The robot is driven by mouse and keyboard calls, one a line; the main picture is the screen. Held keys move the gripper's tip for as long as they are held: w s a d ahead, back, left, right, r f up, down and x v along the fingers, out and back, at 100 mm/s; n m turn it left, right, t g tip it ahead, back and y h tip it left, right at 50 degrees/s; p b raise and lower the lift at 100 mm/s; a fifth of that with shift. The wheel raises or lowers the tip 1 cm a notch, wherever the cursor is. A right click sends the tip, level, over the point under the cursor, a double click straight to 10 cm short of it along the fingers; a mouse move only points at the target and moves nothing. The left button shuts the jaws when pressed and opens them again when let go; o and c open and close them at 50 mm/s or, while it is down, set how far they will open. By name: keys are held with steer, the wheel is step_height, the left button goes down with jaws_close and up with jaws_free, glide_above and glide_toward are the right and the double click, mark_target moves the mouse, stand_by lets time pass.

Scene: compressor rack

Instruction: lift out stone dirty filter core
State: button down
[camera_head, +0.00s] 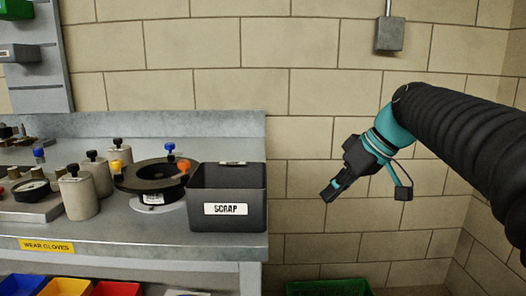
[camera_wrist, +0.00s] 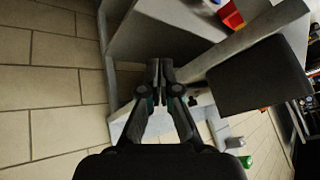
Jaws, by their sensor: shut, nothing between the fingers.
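Which piece is the dirty filter core is not clear. My gripper (camera_head: 329,194) is shut and empty, in the air right of the bench. Its closed fingertips show in the wrist view (camera_wrist: 159,68).
A black bin labelled SCRAP (camera_head: 227,209) stands at the bench's right end, between my gripper and the housing; it also shows in the wrist view (camera_wrist: 258,75). A gauge (camera_head: 31,188) lies at the left. A green crate (camera_head: 328,287) is low below my gripper. A brick wall is behind.

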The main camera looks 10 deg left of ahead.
steer(key=w+a+r+n+g+y, duration=0.4)
steer(key=w+a+n, duration=0.5)
steer(key=w, duration=0.2)
steer(key=a, duration=0.4)
steer(key=s+a+n+p, duration=0.1)
steer(key=a, duration=0.3)
steer(key=s+a+n, duration=0.1)
steer(key=a, duration=0.3)
steer(key=shift+s+a+r+g, duration=0.2)
steer(key=shift+s+a+g, duration=0.05)
steer(key=shift+g, duration=0.05)
steer(key=shift+a+f, duration=0.1)
steer(key=shift+f, duration=0.8)
